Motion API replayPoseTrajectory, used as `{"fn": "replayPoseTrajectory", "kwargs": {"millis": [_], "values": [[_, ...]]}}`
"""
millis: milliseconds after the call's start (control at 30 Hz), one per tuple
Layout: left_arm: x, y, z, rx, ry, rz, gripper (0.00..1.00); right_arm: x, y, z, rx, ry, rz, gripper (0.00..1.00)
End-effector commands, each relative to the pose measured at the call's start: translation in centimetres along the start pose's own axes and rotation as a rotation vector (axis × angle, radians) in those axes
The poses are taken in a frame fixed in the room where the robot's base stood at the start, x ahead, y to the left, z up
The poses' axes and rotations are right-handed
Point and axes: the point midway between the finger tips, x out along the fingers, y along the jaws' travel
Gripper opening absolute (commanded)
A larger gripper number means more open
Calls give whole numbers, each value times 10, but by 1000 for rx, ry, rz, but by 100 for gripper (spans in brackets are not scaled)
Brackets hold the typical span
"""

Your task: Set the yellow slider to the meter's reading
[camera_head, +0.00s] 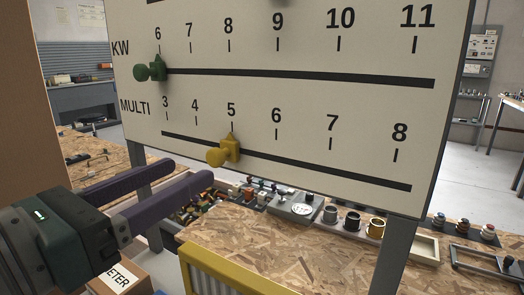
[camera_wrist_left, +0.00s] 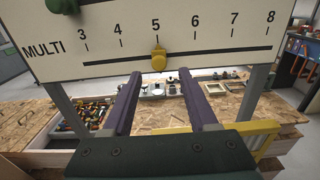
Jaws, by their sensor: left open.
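The yellow slider (camera_head: 225,151) sits on the MULTI row of a white scale board (camera_head: 300,120), with its pointer at the 5 mark. It also shows in the left wrist view (camera_wrist_left: 158,60), just beyond and between my fingertips. My left gripper (camera_head: 190,171) is open and empty, below and left of the slider, apart from it. A small device with a white dial (camera_head: 302,209) on the bench behind may be the meter; its reading is too small to tell. My right gripper is not in view.
A green slider (camera_head: 150,69) stands at 6 on the KW row above. Below are a wooden bench (camera_head: 270,250) with several knobs and cups, a yellow crate-like frame (camera_head: 230,272), and a cardboard box (camera_head: 125,270) near my left arm. Board legs (camera_head: 394,255) flank the space.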

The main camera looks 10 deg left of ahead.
Motion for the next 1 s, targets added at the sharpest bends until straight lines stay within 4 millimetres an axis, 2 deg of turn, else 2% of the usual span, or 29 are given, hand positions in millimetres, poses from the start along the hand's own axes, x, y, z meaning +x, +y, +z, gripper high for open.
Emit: {"fn": "replayPoseTrajectory", "kwargs": {"millis": [200,400,533,800,1000], "values": [[39,1,3,-3,-4,3,59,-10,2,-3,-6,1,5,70],[63,1,1,-4,-2,2,59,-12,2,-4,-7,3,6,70],[70,0,0,-4,-1,2,59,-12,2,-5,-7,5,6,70],[71,0,0,-4,0,2,59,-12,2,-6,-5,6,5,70],[70,0,0,-4,0,2,37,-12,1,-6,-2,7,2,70]]}}
